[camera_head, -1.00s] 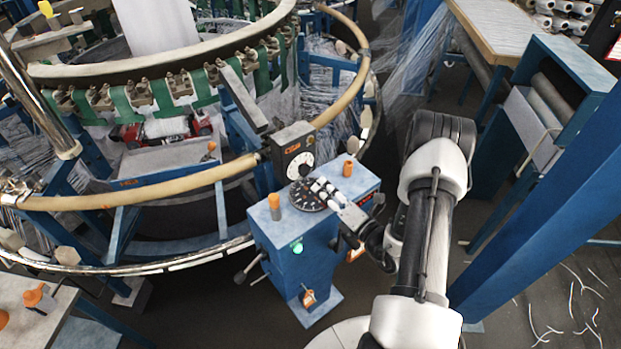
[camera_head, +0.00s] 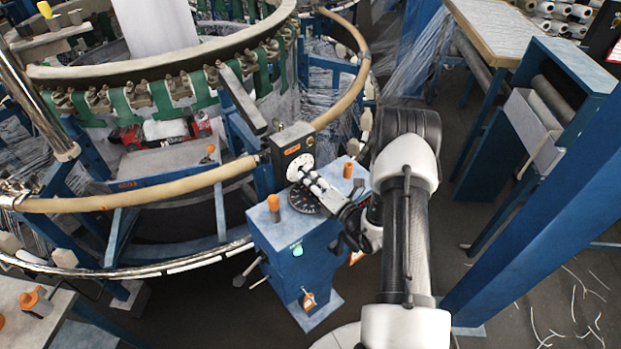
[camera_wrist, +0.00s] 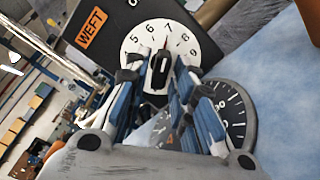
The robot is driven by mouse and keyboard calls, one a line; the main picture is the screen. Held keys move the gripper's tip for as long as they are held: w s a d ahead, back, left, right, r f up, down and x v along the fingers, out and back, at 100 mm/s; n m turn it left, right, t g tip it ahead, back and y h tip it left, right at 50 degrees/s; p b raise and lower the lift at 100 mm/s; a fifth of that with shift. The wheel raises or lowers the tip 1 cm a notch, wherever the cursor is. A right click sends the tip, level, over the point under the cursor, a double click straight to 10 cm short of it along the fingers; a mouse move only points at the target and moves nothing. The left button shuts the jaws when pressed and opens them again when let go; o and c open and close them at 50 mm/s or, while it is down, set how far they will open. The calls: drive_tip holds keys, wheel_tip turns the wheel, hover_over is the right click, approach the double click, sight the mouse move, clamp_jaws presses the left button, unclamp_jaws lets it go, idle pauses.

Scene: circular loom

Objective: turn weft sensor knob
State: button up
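The weft sensor is a black box (camera_head: 293,139) with a white dial face on the blue control stand. In the wrist view an orange WEFT label (camera_wrist: 91,27) sits beside the numbered white dial (camera_wrist: 183,42), with a black knob (camera_wrist: 160,68) in its middle. My gripper (camera_wrist: 161,76) is open, one finger on each side of the knob, with some space seemingly left between. In the head view my gripper (camera_head: 308,174) is just in front of the dial, covering its lower part.
A second, dark gauge (camera_head: 303,201) lies on the stand's blue top (camera_head: 283,224), below my fingers. Orange-topped posts stand at the top's left (camera_head: 274,206) and back right (camera_head: 348,170). The loom's wooden ring (camera_head: 130,199) passes close at left.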

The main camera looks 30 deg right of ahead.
clamp_jaws()
drive_tip(key=shift+n, duration=0.3)
drive_tip(key=shift+n+b, duration=0.95)
drive_tip(key=shift+n, duration=1.65)
drive_tip(key=shift+o, duration=1.7)
unclamp_jaws()
drive_tip(key=s+d, duration=0.2)
drive_tip(key=s, duration=0.9)
drive_tip(key=shift+s+d, duration=0.2)
drive_tip(key=shift+s, duration=0.2)
